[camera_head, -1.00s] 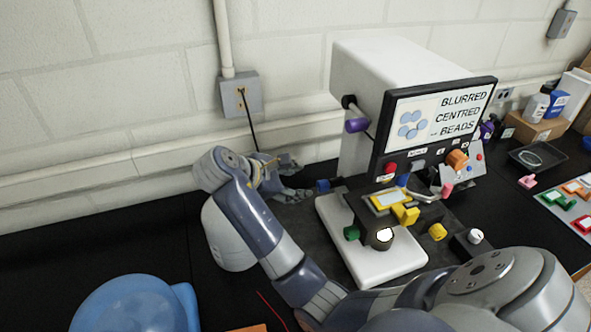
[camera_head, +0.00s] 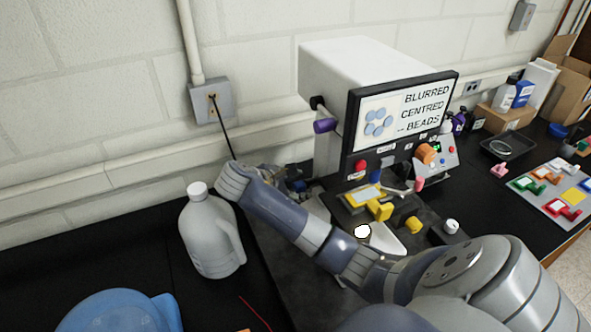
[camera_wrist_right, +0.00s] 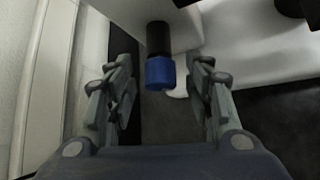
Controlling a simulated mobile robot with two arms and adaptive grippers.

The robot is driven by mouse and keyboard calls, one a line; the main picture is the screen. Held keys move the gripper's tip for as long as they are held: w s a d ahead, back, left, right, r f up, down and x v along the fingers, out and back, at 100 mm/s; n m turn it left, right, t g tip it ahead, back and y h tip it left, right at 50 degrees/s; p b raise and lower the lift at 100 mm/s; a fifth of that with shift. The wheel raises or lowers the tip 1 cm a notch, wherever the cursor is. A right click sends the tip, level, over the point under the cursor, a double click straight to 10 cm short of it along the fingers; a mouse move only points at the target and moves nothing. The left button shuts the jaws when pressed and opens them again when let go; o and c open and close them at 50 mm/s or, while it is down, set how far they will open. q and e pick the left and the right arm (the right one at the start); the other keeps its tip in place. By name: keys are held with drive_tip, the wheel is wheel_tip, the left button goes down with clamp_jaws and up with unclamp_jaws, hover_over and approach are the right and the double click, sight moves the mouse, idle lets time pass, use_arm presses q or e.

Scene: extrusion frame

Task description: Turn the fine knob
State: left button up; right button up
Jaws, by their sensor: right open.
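A blue knob (camera_wrist_right: 160,73) on a black shaft shows in the right wrist view, in front of the white instrument body. My right gripper (camera_wrist_right: 163,64) is open, with one finger on each side of the knob. Gaps show between the fingers and the knob. In the head view my right gripper (camera_head: 293,182) is at the left side of the instrument, partly hidden by my arm. I cannot make the blue knob out clearly there. The instrument's screen (camera_head: 404,110) reads "BLURRED CENTRED -- BEADS". My left gripper is not in view.
A pale jug (camera_head: 212,235) stands close to my right wrist. A purple knob (camera_head: 325,126) sticks out of the white housing (camera_head: 345,70) above. Yellow knobs (camera_head: 380,210) and a control box (camera_head: 436,157) lie to the right. A blue rounded object (camera_head: 115,312) is at lower left.

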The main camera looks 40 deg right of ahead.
drive_tip(key=c, duration=1.1)
drive_tip(key=shift+o, duration=0.2)
drive_tip(key=t, duration=0.1)
drive_tip(key=m+t, duration=0.1)
drive_tip(key=h, duration=0.1)
drive_tip(key=shift+s+a+f+m+t, duration=0.1)
drive_tip(key=shift+s+f+m+t, duration=0.2)
drive_tip(key=shift+t, duration=0.1)
drive_tip(key=shift+m+t+h, duration=0.5)
drive_tip(key=shift+h, duration=0.1)
drive_tip(key=o, duration=1.1)
drive_tip(key=shift+c, duration=0.2)
drive_tip(key=v, duration=1.2)
drive_tip(key=shift+r, duration=0.1)
